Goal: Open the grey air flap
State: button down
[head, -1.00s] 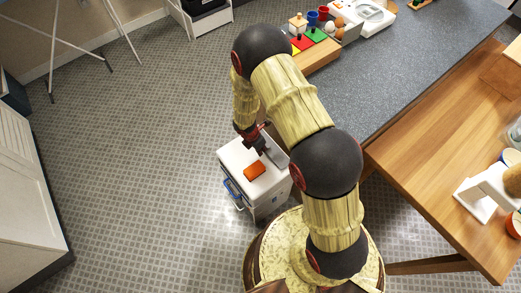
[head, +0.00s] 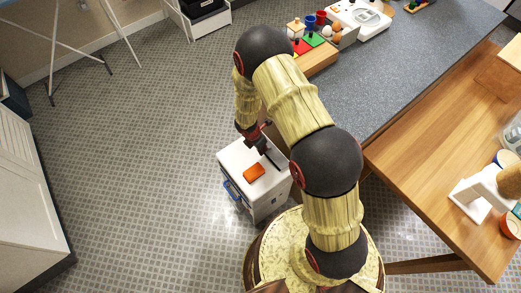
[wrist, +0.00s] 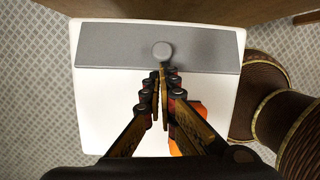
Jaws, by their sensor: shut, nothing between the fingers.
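The grey air flap (wrist: 112,46) is a long flat grey plate with a round grey knob (wrist: 162,50), on top of a white unit (wrist: 100,110), in the wrist view. In the head view the flap (head: 277,157) is partly hidden by my arm. My gripper (wrist: 162,69) is shut and empty, its fingertips at the near side of the knob. I cannot tell whether they touch it. In the head view my gripper (head: 262,150) is over the top of the white unit (head: 235,155). An orange block (head: 254,172) lies on that top, partly behind my fingers in the wrist view.
A blue handle (head: 231,190) is on the unit's front. The grey counter (head: 400,65) and wooden table (head: 430,170) stand to the right. Open tiled floor (head: 130,150) lies to the left. A brown surface borders the unit's far edge in the wrist view.

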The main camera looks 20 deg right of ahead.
aim_at(270, 146)
jog(key=shift+w+d+r+p, duration=0.15)
jog(key=shift+d+r+p, duration=0.35)
jog(key=shift+r+p, duration=0.1)
jog(key=shift+w+d+r+p, duration=0.15)
jog(key=shift+d+r+p, duration=0.3)
jog(key=shift+p, duration=0.1)
jog(key=shift+w+d+r+p, duration=0.2)
jog(key=shift+d+r+p, duration=0.15)
jog(key=shift+d+p, duration=0.3)
jog(key=shift+w+d+r+p, duration=0.2)
jog(key=shift+d+p, duration=0.15)
jog(key=shift+d, duration=0.2)
jog(key=shift+w+d+r+p, duration=0.15)
jog(key=shift+d+p, duration=0.15)
jog(key=shift+d, duration=0.25)
jog(key=shift+w+d+r+p, duration=0.1)
jog(key=shift+w+d+p, duration=0.1)
jog(key=shift+d+p, duration=0.25)
jog(key=shift+d+f, duration=0.1)
